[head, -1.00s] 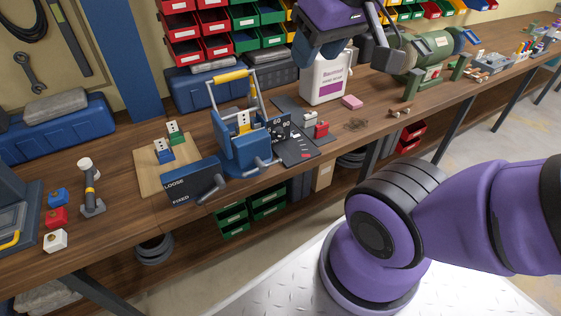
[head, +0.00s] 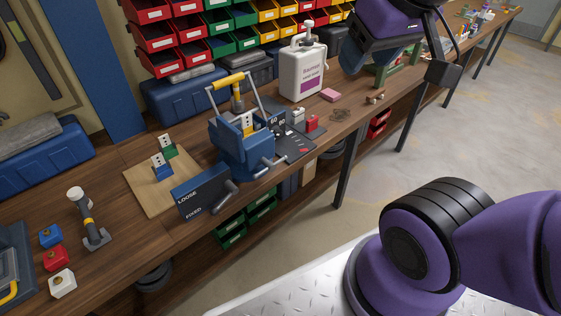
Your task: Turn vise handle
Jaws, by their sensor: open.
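The blue vise (head: 240,150) stands at the bench's front edge, with a socket box (head: 246,124) upright between its jaws. A grey vise handle (head: 272,163) sticks out at its front right. A dark panel (head: 196,192) marked LOOSE and FIXED stands at its left front, with a grey lever (head: 224,196) beside it. A yellow-gripped bar (head: 228,80) rises above the vise. My gripper (head: 398,74) is at the upper right, open, above the bench and well apart from the vise. The frame's top edge cuts off part of my arm.
A wooden board (head: 150,195) with green and blue socket boxes lies left of the vise. A hand-wash jug (head: 303,70) and pink block (head: 330,95) stand behind right. A grey tool (head: 90,220) and small coloured boxes (head: 55,257) are at left.

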